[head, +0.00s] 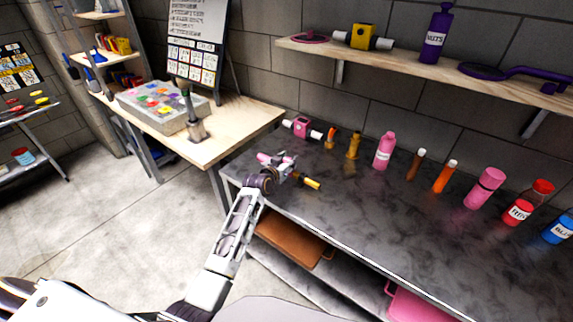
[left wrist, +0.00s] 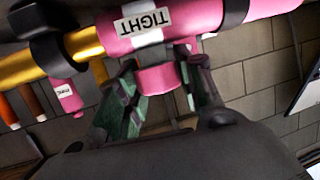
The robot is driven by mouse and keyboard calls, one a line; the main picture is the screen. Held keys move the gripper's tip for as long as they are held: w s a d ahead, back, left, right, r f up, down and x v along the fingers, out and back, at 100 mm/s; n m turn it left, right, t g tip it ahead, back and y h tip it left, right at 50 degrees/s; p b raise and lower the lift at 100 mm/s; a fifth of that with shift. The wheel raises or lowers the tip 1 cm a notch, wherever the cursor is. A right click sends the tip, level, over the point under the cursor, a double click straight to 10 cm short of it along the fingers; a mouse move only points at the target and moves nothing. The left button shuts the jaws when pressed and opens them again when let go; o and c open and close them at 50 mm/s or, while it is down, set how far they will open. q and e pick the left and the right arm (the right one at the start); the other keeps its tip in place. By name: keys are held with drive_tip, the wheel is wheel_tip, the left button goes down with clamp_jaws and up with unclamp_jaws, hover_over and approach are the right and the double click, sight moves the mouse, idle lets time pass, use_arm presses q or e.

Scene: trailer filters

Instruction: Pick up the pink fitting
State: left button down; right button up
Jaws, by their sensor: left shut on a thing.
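The pink fitting (left wrist: 185,18) fills the top of the left wrist view. It has a white label reading TIGHT upside down, dark rings, and a yellow tube on its left side. A short pink stem (left wrist: 156,79) hangs down from it between the fingers of my left gripper (left wrist: 165,98), which is shut on it. In the head view, my left gripper (head: 283,170) is over the near left end of the dark counter. The fitting's yellow end (head: 312,184) sticks out to the right. The gripper hides part of the fitting. My right gripper is not in view.
The dark counter (head: 345,205) carries a pink block-shaped part (head: 302,127), a pink bottle (head: 384,151) and several other bottles and tubes along the wall. A shelf (head: 420,66) hangs above. A wooden table (head: 235,128) with a grey bin (head: 150,112) stands left. The counter's front is clear.

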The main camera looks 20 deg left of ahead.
use_arm(q)
wheel_tip(320, 180, up, 8)
drive_tip(key=shift+r, duration=0.9)
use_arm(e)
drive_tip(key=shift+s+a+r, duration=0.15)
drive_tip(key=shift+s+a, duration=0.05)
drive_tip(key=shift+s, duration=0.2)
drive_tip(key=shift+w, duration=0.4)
use_arm(q)
drive_tip(key=shift+s+f, duration=0.1)
